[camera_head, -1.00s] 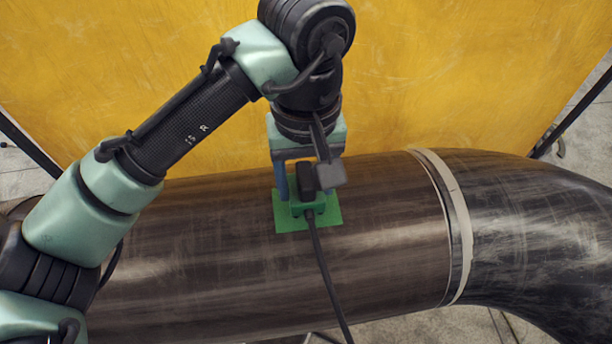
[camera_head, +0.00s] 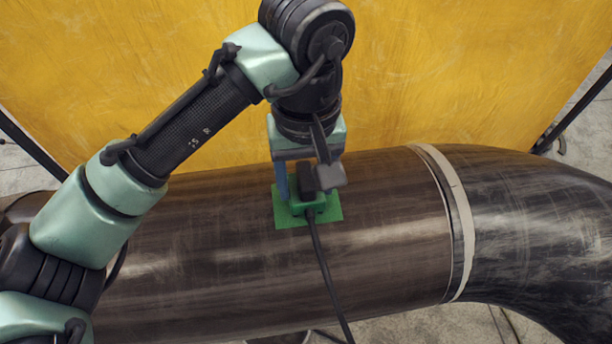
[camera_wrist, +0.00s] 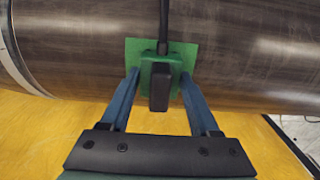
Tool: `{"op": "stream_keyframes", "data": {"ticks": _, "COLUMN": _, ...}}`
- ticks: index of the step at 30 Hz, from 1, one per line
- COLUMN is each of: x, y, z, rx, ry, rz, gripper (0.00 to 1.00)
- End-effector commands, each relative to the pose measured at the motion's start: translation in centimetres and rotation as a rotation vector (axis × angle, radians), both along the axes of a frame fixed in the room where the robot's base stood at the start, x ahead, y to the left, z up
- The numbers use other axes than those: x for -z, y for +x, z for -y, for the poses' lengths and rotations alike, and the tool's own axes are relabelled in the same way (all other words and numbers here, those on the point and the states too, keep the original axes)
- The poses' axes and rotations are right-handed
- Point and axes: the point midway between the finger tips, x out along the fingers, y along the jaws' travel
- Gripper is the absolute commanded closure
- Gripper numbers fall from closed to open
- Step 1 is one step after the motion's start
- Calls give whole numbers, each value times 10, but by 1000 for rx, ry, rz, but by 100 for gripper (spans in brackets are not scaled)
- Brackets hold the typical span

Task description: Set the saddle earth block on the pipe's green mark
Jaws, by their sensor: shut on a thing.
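The saddle earth block (camera_head: 309,203) is a green base with a black upright part and a black cable. It sits over the green mark (camera_head: 334,214) on the dark pipe (camera_head: 230,262), with green showing around it. Whether the block's underside touches the pipe is hidden.
The cable (camera_head: 325,275) runs from the block down the near side of the pipe. A pale-banded flange joint (camera_head: 455,220) and a bend lie to the right. A yellow panel (camera_head: 430,70) stands behind the pipe.

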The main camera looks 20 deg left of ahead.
Motion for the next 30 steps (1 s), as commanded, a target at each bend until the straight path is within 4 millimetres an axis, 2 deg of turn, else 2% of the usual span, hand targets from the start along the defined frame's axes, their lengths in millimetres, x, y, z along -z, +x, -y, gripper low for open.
{"op": "stream_keyframes", "data": {"ticks": 2, "x": 1, "y": 0, "z": 0, "rx": 0, "ry": 0, "rz": 2, "gripper": 93}}
{"op": "stream_keyframes", "data": {"ticks": 3, "x": 0, "y": 0, "z": 0, "rx": 0, "ry": 0, "rz": 2, "gripper": 34}}
{"op": "stream_keyframes", "data": {"ticks": 8, "x": 1, "y": 0, "z": 0, "rx": 0, "ry": 1, "rz": 1, "gripper": 5}}
{"op": "stream_keyframes", "data": {"ticks": 9, "x": 1, "y": 0, "z": 0, "rx": 0, "ry": 1, "rz": 1, "gripper": 3}}
{"op": "stream_keyframes", "data": {"ticks": 17, "x": 1, "y": 0, "z": 0, "rx": 0, "ry": 0, "rz": -1, "gripper": 3}}
{"op": "stream_keyframes", "data": {"ticks": 20, "x": -4, "y": 0, "z": 0, "rx": 0, "ry": 1, "rz": -1, "gripper": 3}}
{"op": "stream_keyframes", "data": {"ticks": 23, "x": -17, "y": 1, "z": 0, "rx": 2, "ry": 3, "rz": 2, "gripper": 3}}
{"op": "stream_keyframes", "data": {"ticks": 30, "x": -65, "y": 1, "z": -2, "rx": -1, "ry": 7, "rz": 4, "gripper": 3}}
